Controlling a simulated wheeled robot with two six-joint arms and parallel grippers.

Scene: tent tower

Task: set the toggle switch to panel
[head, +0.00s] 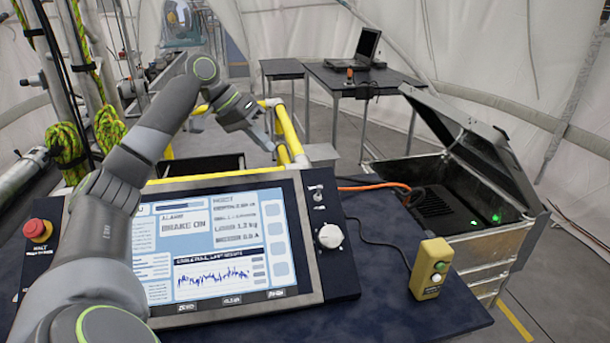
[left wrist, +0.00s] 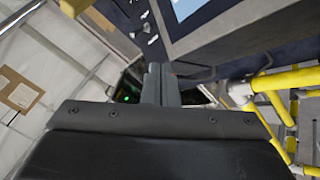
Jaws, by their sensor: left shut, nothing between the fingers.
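The toggle switch (head: 318,193) is a small metal lever on the dark strip at the right edge of the control panel (head: 327,263), above a round white knob (head: 329,236). Its lever is too small for me to tell its setting, and I cannot read its label. My left gripper (head: 266,144) is shut and empty, up beyond the panel's far edge by the yellow rail, apart from the switch. In the left wrist view the closed fingers (left wrist: 161,82) point toward the open case, with the panel's edge above. My right gripper is not in view.
A red stop button (head: 38,230) is at the panel's left. A yellow pendant box (head: 432,268) stands on the desk at right, with a cable. Yellow rails (head: 290,135) rise behind the panel. An open metal case (head: 480,245) with green lights stands at right.

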